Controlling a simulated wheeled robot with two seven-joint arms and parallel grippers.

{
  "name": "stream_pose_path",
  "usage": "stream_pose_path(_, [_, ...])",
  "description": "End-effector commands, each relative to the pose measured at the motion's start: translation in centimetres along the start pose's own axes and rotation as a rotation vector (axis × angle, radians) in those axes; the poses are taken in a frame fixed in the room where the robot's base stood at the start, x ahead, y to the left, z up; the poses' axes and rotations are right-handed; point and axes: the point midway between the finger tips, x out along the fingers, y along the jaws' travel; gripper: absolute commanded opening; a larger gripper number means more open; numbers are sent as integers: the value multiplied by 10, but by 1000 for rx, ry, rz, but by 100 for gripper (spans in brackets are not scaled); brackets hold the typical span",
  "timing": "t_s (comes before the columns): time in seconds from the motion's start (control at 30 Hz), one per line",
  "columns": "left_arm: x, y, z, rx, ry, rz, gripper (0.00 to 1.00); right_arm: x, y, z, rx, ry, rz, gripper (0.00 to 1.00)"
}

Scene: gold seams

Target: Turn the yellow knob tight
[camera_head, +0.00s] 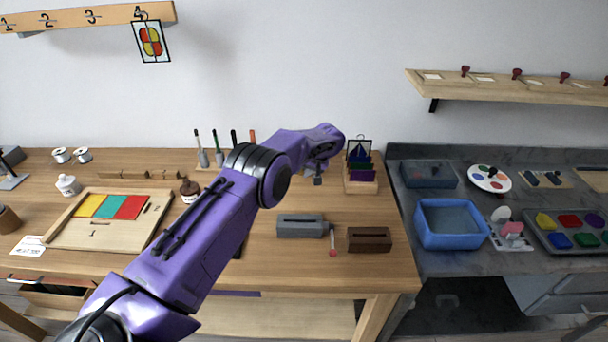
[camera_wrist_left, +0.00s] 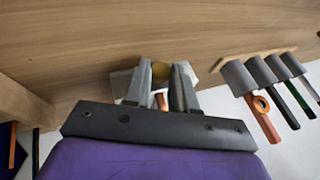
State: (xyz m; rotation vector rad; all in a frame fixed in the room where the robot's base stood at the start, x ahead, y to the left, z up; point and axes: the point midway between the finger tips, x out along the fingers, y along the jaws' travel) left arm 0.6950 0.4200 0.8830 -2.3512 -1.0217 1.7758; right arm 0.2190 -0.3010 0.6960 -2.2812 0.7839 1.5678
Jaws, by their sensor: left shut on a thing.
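In the head view my left gripper (camera_head: 318,178) points down over the back of the wooden table, and the knob is hidden there. My right gripper is not in view.
A wooden holder with a dark sail picture (camera_head: 361,186) stands just right of my gripper. A rack of upright tools (camera_head: 219,150) is to its left. A grey slotted block (camera_head: 300,226) and a brown one (camera_head: 369,240) lie nearer the front. A blue bin (camera_head: 450,223) is further right.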

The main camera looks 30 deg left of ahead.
Motion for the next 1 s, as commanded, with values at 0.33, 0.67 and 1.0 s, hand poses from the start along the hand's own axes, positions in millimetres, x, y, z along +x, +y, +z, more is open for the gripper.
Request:
stream_pose_path(0.33, [-3,1,-3,1,7,-1,0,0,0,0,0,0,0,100])
stream_pose_path(0.67, [-1,-2,-1,0,2,-4,51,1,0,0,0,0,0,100])
stream_pose_path(1.0, [-41,-1,-2,0,6,-4,51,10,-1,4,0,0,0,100])
